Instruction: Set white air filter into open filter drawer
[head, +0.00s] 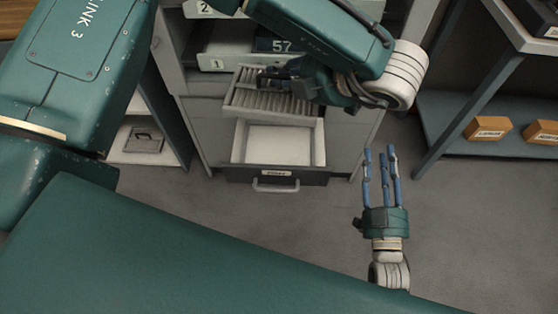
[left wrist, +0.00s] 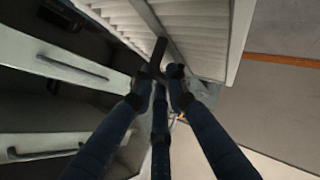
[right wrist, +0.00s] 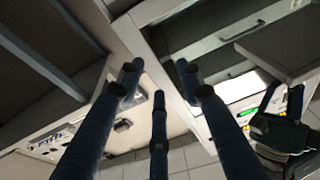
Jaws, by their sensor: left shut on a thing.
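The white air filter (head: 262,101), pleated with a pale frame, is held by my left gripper (head: 275,76). In the left wrist view the filter (left wrist: 205,28) fills the top, with the fingers of my left gripper (left wrist: 160,75) closed at its frame. The open filter drawer (head: 278,145) is pulled out, with a pale empty interior and a dark labelled front. The filter appears over the drawer's back edge; its height above it is unclear. My right gripper (head: 380,155) is empty, fingers spread, right of the drawer; it also shows in the right wrist view (right wrist: 155,85).
The grey cabinet (head: 205,125) surrounds the drawer, with numbered shelves (head: 225,62) above. A drawer handle (head: 276,186) sticks out in front. Orange-brown boxes (head: 488,128) lie on a shelf at right. The grey floor right of the drawer is clear.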

